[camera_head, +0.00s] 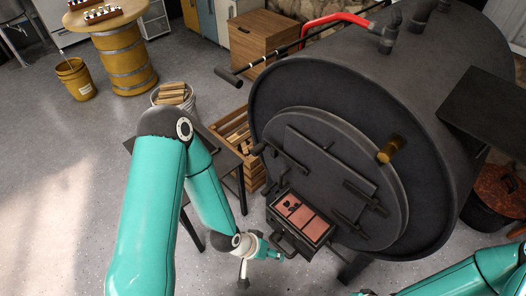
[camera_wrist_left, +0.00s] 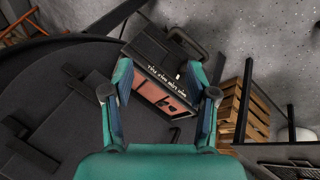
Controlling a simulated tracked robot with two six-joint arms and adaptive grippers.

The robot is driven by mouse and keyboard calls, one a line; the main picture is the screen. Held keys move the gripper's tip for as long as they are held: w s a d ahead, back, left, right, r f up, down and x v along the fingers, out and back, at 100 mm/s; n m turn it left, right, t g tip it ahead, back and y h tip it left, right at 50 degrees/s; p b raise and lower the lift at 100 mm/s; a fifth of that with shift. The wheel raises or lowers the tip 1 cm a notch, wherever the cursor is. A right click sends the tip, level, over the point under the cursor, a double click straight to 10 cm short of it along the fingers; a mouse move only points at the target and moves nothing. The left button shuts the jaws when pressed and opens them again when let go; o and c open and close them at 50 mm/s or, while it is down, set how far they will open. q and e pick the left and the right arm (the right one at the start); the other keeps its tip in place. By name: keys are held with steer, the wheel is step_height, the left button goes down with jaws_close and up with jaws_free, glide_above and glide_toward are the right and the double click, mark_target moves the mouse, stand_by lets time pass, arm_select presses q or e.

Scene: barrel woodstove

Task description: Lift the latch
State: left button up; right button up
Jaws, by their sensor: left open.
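The barrel stove (camera_head: 395,95) has a round dark door (camera_head: 330,165). A dark bar with a knobbed end, which looks like the latch (camera_head: 270,150), sits at the door's left edge. My left gripper (camera_head: 262,262) is below and left of the door, apart from the latch, near a small box with a loop handle. In the left wrist view my left gripper (camera_wrist_left: 161,78) is open, with the lettered box (camera_wrist_left: 165,75) beyond and between its fingers. Whether the latch shows in that view I cannot tell. My right arm enters at the lower right; its gripper is not clearly seen.
The box (camera_head: 302,217) juts out below the door. A brass-coloured knob (camera_head: 392,149) is on the door's right. A dark side table (camera_head: 215,155), a wooden crate (camera_head: 237,135) and a bucket of wood (camera_head: 173,95) stand left. Open floor lies at far left.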

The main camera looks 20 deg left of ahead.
mark_target(253, 154)
arm_select(q)
steer(key=w+a+r+m+t+h+b, duration=0.2)
steer(key=w+a+r+t+b, duration=0.25)
steer(key=w+b, duration=0.35)
steer(key=w+a+r+m+t+h+b, duration=0.2)
steer(key=w+a+r+t+b, duration=0.25)
steer(key=w, duration=0.55)
steer(key=s+a+m+t+y+b, duration=0.2)
steer(key=s+a+m+t+b, duration=0.2)
steer(key=a+b, duration=1.4)
steer(key=d+b+x, duration=0.1)
steer(key=b+x, duration=0.1)
steer(key=x, duration=0.4)
steer(key=s+d+b+x, duration=0.1)
steer(key=b+x, duration=0.2)
steer(key=x, duration=0.3)
steer(key=d+b+x, duration=0.1)
steer(key=b+x, duration=0.1)
steer(key=x, duration=0.4)
steer(key=shift+d+f, duration=0.25)
steer(key=shift+d, duration=0.1)
steer(key=shift+s, duration=0.1)
jaws_close()
